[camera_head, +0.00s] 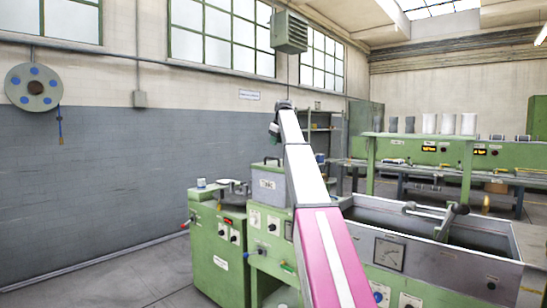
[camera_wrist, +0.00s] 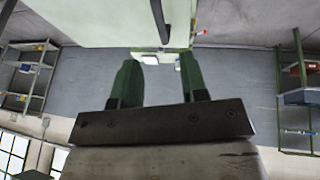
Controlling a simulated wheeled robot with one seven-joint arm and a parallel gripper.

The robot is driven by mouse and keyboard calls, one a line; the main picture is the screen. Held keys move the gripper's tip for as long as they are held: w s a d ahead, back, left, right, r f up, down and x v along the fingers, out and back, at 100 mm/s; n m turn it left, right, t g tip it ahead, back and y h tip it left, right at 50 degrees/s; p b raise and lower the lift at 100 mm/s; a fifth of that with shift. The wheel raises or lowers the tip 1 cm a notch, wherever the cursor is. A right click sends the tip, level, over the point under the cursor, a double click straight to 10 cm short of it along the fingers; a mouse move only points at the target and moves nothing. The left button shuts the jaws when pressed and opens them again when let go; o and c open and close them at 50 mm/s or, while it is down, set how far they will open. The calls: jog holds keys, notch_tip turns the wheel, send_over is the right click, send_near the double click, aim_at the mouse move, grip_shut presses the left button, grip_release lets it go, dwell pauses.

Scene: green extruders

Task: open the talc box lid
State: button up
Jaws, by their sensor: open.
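The talc box (camera_head: 268,186) is a grey box with a label on its front. It stands on the green machine in the middle of the head view, partly hidden by my arm on its right. Its lid looks shut, with a small dark handle (camera_head: 272,160) on top. My gripper (camera_head: 274,130) is above the box and apart from it. In the wrist view my gripper (camera_wrist: 159,75) shows two separated green fingers with nothing between them. A dark bar (camera_wrist: 158,22) over a pale surface lies beyond the fingers; I cannot tell whether it is the lid handle.
A green cabinet (camera_head: 218,250) with small items on top stands left of the box. A long metal trough (camera_head: 440,258) is at the right. Shelves and green benches (camera_head: 420,148) stand behind. The floor at the left is clear.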

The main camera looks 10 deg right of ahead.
jog(key=x, duration=0.9)
jog(key=shift+f, duration=0.15)
grip_shut()
